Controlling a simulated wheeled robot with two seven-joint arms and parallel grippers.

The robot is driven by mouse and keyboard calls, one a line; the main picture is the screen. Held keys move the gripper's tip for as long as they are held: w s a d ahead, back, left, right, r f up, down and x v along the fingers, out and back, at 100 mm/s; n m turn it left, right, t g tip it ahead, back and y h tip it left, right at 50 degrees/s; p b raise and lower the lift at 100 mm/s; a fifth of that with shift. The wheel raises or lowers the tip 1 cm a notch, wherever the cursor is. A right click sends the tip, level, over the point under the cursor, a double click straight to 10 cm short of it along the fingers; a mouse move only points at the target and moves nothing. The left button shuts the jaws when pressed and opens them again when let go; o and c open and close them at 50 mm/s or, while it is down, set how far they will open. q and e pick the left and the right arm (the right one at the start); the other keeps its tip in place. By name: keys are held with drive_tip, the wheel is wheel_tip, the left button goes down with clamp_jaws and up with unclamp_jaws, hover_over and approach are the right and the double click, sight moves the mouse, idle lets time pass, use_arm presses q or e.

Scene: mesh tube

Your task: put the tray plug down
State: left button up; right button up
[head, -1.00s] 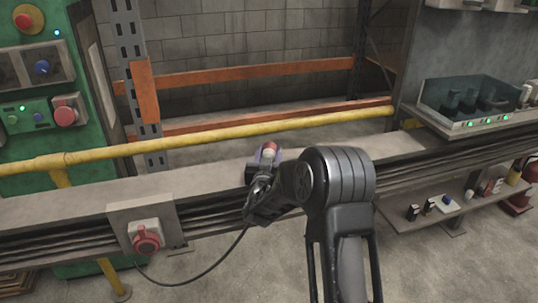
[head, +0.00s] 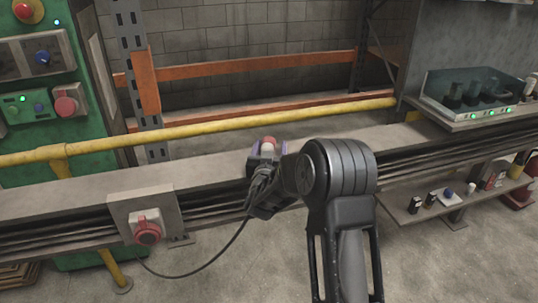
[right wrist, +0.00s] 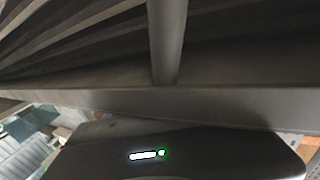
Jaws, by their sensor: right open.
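The tray plug (head: 268,145), with a red end and a pale body, is at the top of the grey cable tray (head: 90,192), left of my arm. My right gripper (head: 267,155) is open there, with purplish fingertips on either side of the plug. Its dark wrist hides the plug's lower part, so I cannot tell whether the plug rests on the tray. A black cable (head: 225,248) hangs from beside the wrist and loops down to the left. The right wrist view shows no plug or fingers clearly. My left gripper is not in view.
A grey box with a red socket (head: 147,232) is on the tray's front at the left. A yellow rail (head: 230,130) runs behind the tray. A green control cabinet (head: 85,150) stands at the left. Shelves with small items (head: 440,200) are at the right.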

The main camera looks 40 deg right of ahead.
drive_tip(key=shift+r+p, duration=0.3)
drive_tip(key=shift+r, duration=0.2)
drive_tip(key=shift+s+a, duration=0.15)
drive_tip(key=shift+a, duration=0.05)
drive_tip(key=v, duration=1.1)
drive_tip(key=shift+s+p, duration=0.25)
drive_tip(key=shift+p, duration=0.15)
drive_tip(key=shift+a, duration=0.15)
